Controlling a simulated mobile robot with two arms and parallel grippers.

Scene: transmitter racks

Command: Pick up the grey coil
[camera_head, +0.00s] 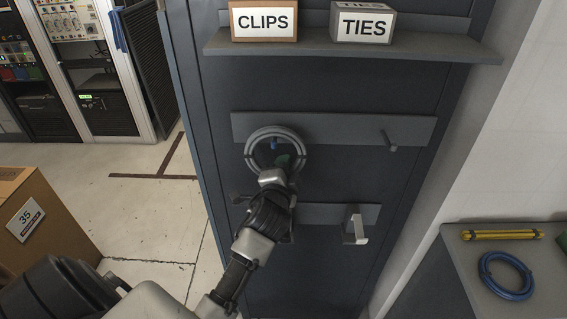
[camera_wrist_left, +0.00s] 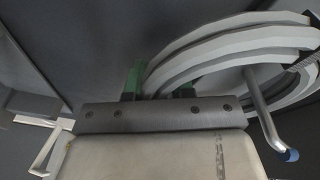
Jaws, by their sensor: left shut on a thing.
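The grey coil (camera_head: 250,150) hangs on a blue-tipped peg (camera_head: 274,145) on the upper bar of the dark rack panel. My left gripper (camera_head: 283,163) is at the lower right part of the coil, shut on it. In the left wrist view the coil (camera_wrist_left: 215,45) fills the upper right, with its strands between the green fingertips (camera_wrist_left: 160,82). The peg with its blue end (camera_wrist_left: 291,155) passes through the coil's ring. The right gripper is not in view.
A shelf (camera_head: 440,50) above holds the boxes CLIPS (camera_head: 263,21) and TIES (camera_head: 362,27). Empty pegs (camera_head: 389,141) and a bracket (camera_head: 355,228) stick out nearby. A bench (camera_head: 455,265) at right holds a blue coil (camera_head: 506,276) and a yellow bundle (camera_head: 499,235). A cardboard box (camera_head: 50,235) stands left.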

